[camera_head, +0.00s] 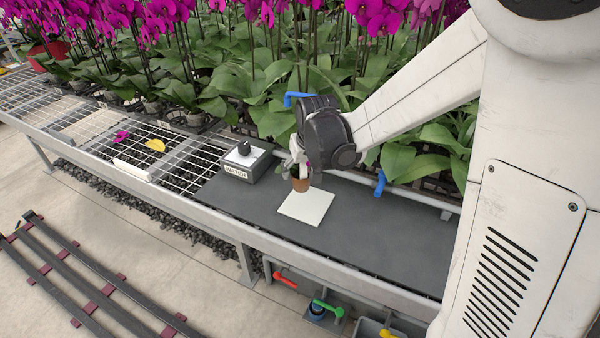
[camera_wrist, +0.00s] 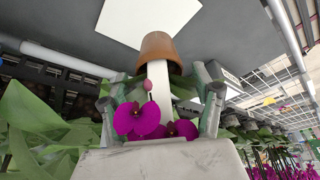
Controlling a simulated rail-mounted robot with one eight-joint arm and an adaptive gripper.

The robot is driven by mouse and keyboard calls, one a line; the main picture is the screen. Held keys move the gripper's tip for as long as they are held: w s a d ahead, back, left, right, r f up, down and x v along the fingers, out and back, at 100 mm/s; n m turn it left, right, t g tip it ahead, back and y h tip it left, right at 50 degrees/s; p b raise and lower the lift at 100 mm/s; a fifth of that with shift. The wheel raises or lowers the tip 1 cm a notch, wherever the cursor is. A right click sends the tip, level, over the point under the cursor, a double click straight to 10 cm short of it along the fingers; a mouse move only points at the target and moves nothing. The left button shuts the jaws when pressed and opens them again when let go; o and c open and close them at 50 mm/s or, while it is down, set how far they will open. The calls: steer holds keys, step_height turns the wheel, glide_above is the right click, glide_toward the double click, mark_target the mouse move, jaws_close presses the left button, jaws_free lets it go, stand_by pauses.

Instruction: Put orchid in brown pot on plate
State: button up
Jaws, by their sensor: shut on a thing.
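The orchid's brown pot (camera_head: 301,184) hangs upright below my gripper (camera_head: 300,166), at the far edge of the square white plate (camera_head: 305,208). In the wrist view the brown pot (camera_wrist: 160,48) overlaps one corner of the white plate (camera_wrist: 140,18). My gripper (camera_wrist: 160,82) is shut on the orchid just outside the pot's rim. Magenta blooms (camera_wrist: 143,120) and a pale upright strip (camera_wrist: 157,80) show between the fingers. The exact grip contact is hidden, and I cannot tell whether the pot touches anything beneath.
A grey box labelled WATER (camera_head: 243,162) with a dark knob stands left of the plate. The dark bench top (camera_head: 385,235) is clear to the right. Tall orchids (camera_head: 270,80) crowd behind. A magenta petal (camera_head: 121,136) and yellow piece (camera_head: 155,146) lie on the mesh.

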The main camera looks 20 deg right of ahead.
mark_target(307, 181)
steer(key=shift+w+d+f, duration=0.2)
steer(key=shift+d+f, duration=0.45)
steer(key=shift+d, duration=0.35)
steer(key=shift+a+f+b, duration=0.1)
steer(key=shift+f+b, duration=0.3)
steer(key=shift+f, duration=1.5)
steer(key=shift+f, duration=0.1)
steer(key=o, duration=1.3)
